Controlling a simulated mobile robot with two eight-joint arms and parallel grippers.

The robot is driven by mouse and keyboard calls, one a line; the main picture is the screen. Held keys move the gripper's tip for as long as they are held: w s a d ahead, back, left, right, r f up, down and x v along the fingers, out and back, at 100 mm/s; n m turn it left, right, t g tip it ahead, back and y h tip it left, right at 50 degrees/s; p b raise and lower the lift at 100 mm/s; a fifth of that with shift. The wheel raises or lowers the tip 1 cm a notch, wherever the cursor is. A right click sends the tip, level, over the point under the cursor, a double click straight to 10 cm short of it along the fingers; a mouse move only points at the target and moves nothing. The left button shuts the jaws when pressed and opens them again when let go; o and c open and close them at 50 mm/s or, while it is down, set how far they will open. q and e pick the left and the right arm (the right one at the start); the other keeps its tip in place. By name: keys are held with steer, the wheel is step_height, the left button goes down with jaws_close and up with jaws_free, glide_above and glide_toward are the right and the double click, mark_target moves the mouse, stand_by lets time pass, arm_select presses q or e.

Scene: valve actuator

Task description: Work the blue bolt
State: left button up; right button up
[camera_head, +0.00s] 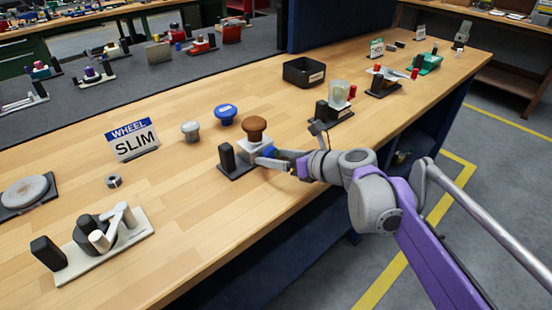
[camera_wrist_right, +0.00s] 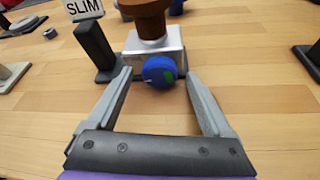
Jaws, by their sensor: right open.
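The blue bolt (camera_wrist_right: 160,71) is a round blue head with a green mark, on the front face of a silver block (camera_wrist_right: 142,47). A brown knob (camera_head: 255,128) stands on top of the block. In the head view the bolt (camera_head: 270,152) is partly hidden by my right gripper (camera_head: 272,160). In the right wrist view my right gripper (camera_wrist_right: 157,76) is open, with one fingertip on each side of the bolt. A gap shows between the bolt and each finger. My left gripper is not in view.
A black post (camera_head: 227,157) stands left of the block. A blue knob (camera_head: 225,114), a grey knob (camera_head: 190,130) and a SLIM sign (camera_head: 133,140) stand nearby. A black bin (camera_head: 303,72) and another valve unit (camera_head: 335,100) are farther along. The bench front is mostly clear.

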jaws_close()
steer(key=shift+a+r+n+t+h+p, duration=0.15)
steer(key=shift+n+t+h+p, duration=0.3)
steer(key=shift+n+p, duration=0.85)
steer(key=shift+n+t+h+p, duration=0.55)
steer(key=shift+n+h+p, duration=0.4)
steer(key=shift+p, duration=0.4)
steer(key=shift+f, duration=0.2)
jaws_free()
steer(key=shift+p+v, duration=1.15)
steer(key=shift+v, duration=4.3)
steer(key=shift+f, duration=0.1)
